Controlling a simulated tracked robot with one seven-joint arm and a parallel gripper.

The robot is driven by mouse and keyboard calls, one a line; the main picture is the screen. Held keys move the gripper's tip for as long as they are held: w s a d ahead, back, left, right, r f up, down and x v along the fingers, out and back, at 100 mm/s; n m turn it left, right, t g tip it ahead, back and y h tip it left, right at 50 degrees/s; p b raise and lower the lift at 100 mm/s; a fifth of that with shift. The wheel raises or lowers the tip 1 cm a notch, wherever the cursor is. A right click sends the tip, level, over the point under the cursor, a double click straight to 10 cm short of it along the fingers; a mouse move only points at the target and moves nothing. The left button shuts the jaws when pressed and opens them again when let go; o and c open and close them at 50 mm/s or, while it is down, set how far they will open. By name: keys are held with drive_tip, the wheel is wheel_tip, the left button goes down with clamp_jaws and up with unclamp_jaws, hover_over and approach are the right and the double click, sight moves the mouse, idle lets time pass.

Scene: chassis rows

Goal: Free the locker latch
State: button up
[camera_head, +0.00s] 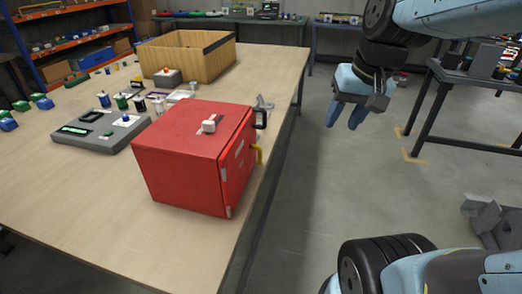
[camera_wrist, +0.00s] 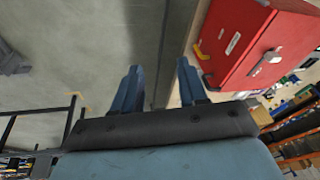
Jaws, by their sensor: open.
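A red locker (camera_head: 190,155) stands on the wooden table near its right edge. A small white and grey latch piece (camera_head: 209,126) sits on top of it. The locker (camera_wrist: 240,35) and the yellow handle (camera_wrist: 201,52) also show in the wrist view. My gripper (camera_head: 346,116) hangs over the floor, right of the table and apart from the locker. In the wrist view my gripper (camera_wrist: 160,88) is open, with nothing between its fingers.
A grey panel box (camera_head: 100,130), several small coloured parts and a wooden bin (camera_head: 187,56) stand on the table (camera_head: 60,190) left of and behind the locker. A dark workbench (camera_head: 470,85) is at the right. The floor (camera_head: 350,190) between is mostly clear.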

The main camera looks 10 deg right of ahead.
drive_tip(key=w+a+f+m+g+y, duration=0.3)
drive_tip(key=w+f+m+g+y, duration=0.3)
drive_tip(key=w+f+m+y, duration=0.65)
drive_tip(key=w+d+f+m+t+y, duration=0.25)
drive_tip(key=w+f, duration=0.35)
drive_tip(key=f, duration=0.4)
drive_tip(key=w+d+f+m+t+y, duration=0.1)
drive_tip(key=w+d+f+m+t, duration=0.1)
drive_tip(key=w+f+m+t, duration=0.5)
drive_tip(key=w+a+f+n+g, duration=0.1)
drive_tip(key=a+f+n+g, duration=0.1)
drive_tip(key=a, duration=1.1)
drive_tip(key=shift+n+g, duration=0.6)
drive_tip(key=shift+g, duration=0.15)
drive_tip(key=shift+a, duration=0.1)
clamp_jaws()
drive_tip(key=shift+w, duration=0.1)
drive_tip(key=shift+r, duration=0.1)
